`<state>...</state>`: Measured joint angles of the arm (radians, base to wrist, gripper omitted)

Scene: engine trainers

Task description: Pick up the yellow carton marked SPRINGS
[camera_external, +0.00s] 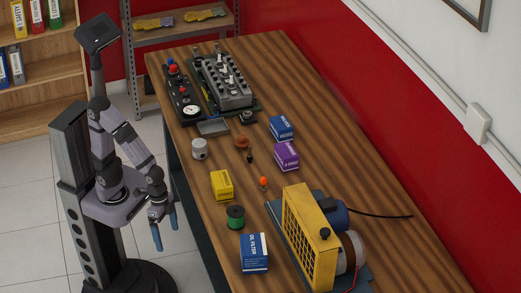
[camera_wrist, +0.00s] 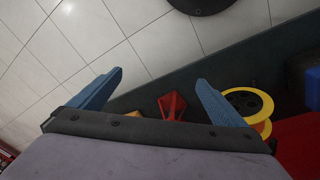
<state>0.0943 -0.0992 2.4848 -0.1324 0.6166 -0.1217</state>
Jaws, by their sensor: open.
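The yellow carton (camera_external: 222,184) stands on the near left part of the wooden table in the external view. Its marking is too small to read there. My gripper (camera_external: 165,237) hangs beside the table's left edge, over the floor, to the left of the carton and lower in the picture. It is well apart from the carton. In the wrist view my gripper (camera_wrist: 158,80) shows two blue fingers spread wide with nothing between them. I cannot make out the carton in the wrist view.
On the table (camera_external: 330,150), a green spool (camera_external: 235,217) and a blue-and-white oil filter box (camera_external: 254,252) stand below the carton in the picture. A white cylinder (camera_external: 199,148) stands above it. A purple box (camera_external: 287,155) and yellow-grilled machine (camera_external: 308,240) are to the right.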

